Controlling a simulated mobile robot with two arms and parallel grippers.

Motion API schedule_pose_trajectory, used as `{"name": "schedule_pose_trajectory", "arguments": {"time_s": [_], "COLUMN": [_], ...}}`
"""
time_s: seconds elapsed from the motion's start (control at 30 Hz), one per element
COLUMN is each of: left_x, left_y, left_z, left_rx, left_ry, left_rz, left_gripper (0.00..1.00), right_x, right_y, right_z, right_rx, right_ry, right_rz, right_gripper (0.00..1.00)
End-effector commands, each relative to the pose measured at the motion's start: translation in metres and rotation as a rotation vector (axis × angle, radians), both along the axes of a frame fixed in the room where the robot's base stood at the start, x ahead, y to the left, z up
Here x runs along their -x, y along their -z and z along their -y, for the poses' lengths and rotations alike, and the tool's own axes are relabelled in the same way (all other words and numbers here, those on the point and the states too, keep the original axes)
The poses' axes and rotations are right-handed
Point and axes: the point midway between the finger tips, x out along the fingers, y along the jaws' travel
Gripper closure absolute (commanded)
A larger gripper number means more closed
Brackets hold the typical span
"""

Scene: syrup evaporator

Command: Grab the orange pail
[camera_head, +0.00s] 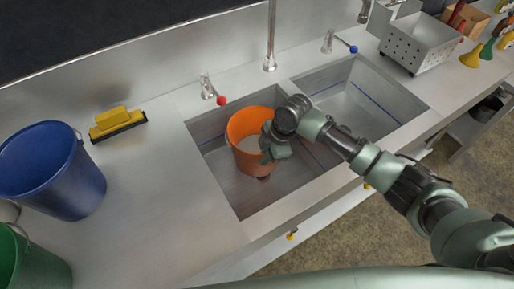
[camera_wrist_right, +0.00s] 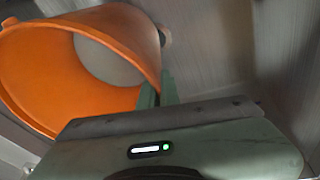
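My right gripper (camera_head: 268,150) is at the pail's right side. In the right wrist view, the gripper's two green fingers (camera_wrist_right: 157,90) are close together with the rim of the pail (camera_wrist_right: 50,75) between them, one inside and one outside. They look shut on the pail wall. My left gripper is not in view.
A faucet (camera_head: 270,40) and a red-knobbed tap (camera_head: 208,88) stand behind the basin; a blue-knobbed tap (camera_head: 335,42) is right. The right basin (camera_head: 365,95) looks empty.

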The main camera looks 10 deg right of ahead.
Motion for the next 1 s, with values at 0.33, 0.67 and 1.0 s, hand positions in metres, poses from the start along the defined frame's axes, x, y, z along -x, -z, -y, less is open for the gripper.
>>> {"name": "schedule_pose_trajectory", "arguments": {"time_s": [0.33,0.67,1.0], "left_x": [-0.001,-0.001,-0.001], "left_y": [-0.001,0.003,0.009], "left_z": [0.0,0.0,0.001], "left_rx": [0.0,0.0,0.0], "left_ry": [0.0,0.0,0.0], "left_rz": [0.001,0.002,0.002], "left_gripper": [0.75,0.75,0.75], "right_x": [-0.004,-0.004,0.014], "right_y": [-0.006,-0.01,-0.015], "right_z": [-0.002,-0.002,0.006], "right_rx": [-0.008,-0.006,-0.005], "right_ry": [-0.001,-0.001,-0.001], "right_rz": [0.015,0.012,0.009], "right_gripper": [1.0,1.0,1.0]}}
